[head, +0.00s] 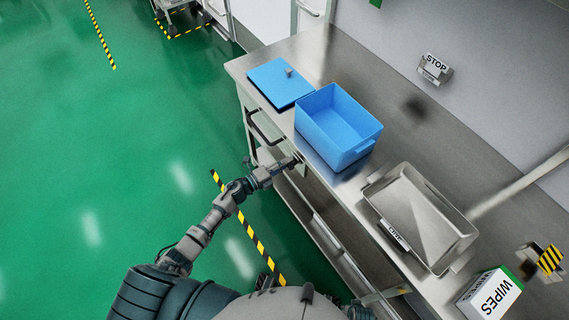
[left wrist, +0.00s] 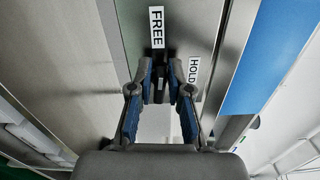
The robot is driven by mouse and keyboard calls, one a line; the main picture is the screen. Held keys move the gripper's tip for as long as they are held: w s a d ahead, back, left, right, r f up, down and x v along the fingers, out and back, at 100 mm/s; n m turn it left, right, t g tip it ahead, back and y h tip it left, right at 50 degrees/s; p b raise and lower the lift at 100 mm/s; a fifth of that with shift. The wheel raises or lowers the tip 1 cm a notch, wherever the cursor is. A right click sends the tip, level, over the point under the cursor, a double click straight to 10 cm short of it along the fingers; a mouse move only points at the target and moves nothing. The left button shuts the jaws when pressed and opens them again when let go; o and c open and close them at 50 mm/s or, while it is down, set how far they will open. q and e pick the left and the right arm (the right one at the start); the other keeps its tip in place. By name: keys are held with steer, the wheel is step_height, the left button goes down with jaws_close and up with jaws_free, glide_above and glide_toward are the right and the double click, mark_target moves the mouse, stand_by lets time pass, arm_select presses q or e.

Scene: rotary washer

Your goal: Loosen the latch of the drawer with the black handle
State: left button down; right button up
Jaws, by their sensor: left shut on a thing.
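The drawer with the black handle (head: 262,129) is in the front of the steel bench, below the blue lid and to the left of the blue bin. My left gripper (head: 291,162) is at the bench front, just to the right of that handle. In the left wrist view my left gripper (left wrist: 161,88) is shut on the latch, which is mostly hidden between the blue-padded fingers. A FREE label (left wrist: 156,27) is above the fingertips, and a HOLD label (left wrist: 193,76) is beside the right finger.
On the bench (head: 310,50) are a blue lid (head: 277,86), an open blue bin (head: 345,118), a metal tray (head: 420,215) and a WIPES box (head: 488,295). A STOP sign box (head: 435,68) is on the wall. The green floor (head: 110,150) to the left is clear.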

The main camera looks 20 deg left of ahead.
arm_select(q)
steer(key=shift+f, duration=0.3)
steer(key=c, duration=1.2)
jaws_free()
steer(key=shift+c, duration=0.2)
steer(key=shift+o, duration=0.2)
steer(key=shift+w+a, duration=0.1)
steer(key=shift+r, duration=0.1)
steer(key=v, duration=1.2)
